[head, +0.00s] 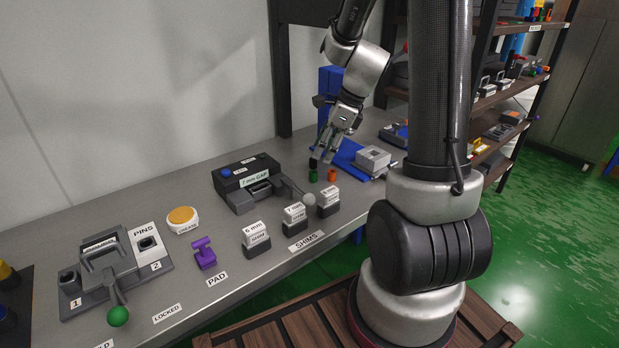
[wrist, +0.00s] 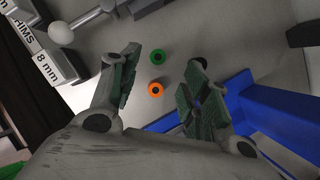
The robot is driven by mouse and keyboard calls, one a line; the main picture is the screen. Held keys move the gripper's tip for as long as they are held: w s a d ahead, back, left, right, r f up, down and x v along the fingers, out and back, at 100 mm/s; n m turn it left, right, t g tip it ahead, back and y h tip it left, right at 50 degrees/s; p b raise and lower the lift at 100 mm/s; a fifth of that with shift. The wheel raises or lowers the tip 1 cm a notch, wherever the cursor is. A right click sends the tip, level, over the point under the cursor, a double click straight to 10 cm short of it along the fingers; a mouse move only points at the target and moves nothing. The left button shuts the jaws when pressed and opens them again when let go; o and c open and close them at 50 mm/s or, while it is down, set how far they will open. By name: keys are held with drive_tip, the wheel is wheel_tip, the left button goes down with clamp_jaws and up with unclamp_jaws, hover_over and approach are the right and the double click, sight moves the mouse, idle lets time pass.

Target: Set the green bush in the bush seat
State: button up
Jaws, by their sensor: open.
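The green bush (head: 313,176) is a small ring standing on the grey bench. In the wrist view it (wrist: 158,57) shows from above with a dark hole, between the fingertips in the picture. My gripper (head: 321,160) is open and empty, pointing down just above the bush. In the wrist view its fingers (wrist: 164,63) are spread apart on either side. A pale grey block (head: 373,157) with a square recess sits on a blue base to the right; I cannot tell whether it is the bush seat.
An orange bush (head: 332,175) stands close beside the green one; it also shows in the wrist view (wrist: 156,89). Shim blocks (head: 294,218) and a gap gauge (head: 254,186) with a ball-ended lever stand to the left. A blue fixture (wrist: 275,115) is right of the fingers.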

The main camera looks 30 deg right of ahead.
sight(314, 172)
drive_tip(key=x, duration=0.7)
drive_tip(key=shift+s+f, duration=0.15)
drive_tip(key=shift+f, duration=0.25)
drive_tip(key=shift+c, duration=0.3)
clamp_jaws()
